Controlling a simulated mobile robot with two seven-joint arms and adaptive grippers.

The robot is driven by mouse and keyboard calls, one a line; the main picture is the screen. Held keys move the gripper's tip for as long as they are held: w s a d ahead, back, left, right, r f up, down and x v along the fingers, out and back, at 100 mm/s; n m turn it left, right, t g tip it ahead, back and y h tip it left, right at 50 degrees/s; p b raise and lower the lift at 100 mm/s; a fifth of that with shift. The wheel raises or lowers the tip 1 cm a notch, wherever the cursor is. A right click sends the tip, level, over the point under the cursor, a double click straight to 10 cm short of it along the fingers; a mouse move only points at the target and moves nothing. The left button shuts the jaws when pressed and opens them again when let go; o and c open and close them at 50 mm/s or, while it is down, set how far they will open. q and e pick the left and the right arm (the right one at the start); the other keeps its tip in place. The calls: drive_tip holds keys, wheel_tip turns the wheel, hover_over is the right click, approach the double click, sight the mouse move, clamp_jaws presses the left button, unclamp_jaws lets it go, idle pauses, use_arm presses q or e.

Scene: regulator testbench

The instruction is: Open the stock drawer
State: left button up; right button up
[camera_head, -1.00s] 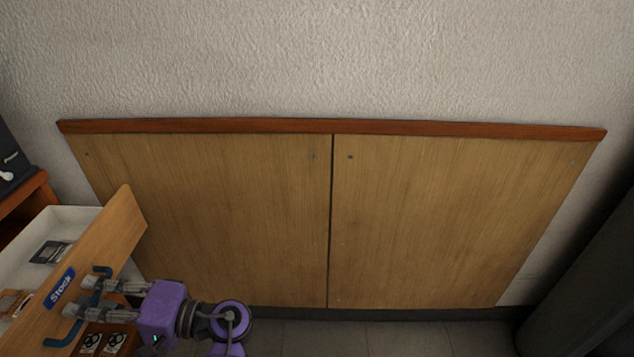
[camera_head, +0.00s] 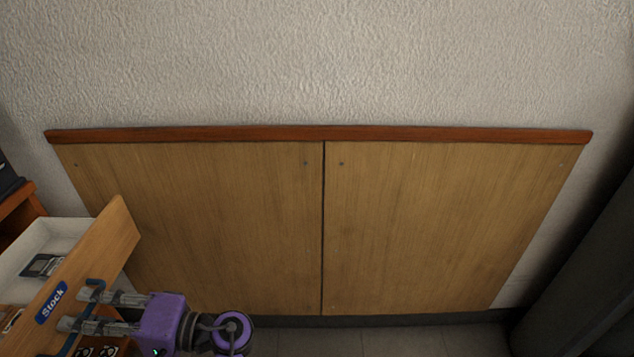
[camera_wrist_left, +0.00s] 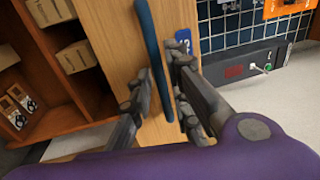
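The stock drawer (camera_head: 112,232) stands pulled out at the lower left of the head view, with its wooden front, blue Stock label and white inside showing. Its blue bar handle (camera_head: 73,343) is on the outer face, partly hidden by my fingers. My left gripper (camera_head: 72,309) is at the handle. In the left wrist view the blue handle (camera_wrist_left: 149,45) runs between the parted fingers of the gripper (camera_wrist_left: 160,72), with a gap visible beside it. My right gripper is not in view.
A dark grey object (camera_head: 42,265) lies in the drawer. In the left wrist view, shelves with cardboard boxes (camera_wrist_left: 75,57) are at left and a device with a red display (camera_wrist_left: 240,70) is at right.

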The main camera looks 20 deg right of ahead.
use_arm(q)
drive_tip(key=v, duration=1.1)
drive_tip(key=shift+s+d+r, duration=0.1)
drive_tip(key=shift+s, duration=0.05)
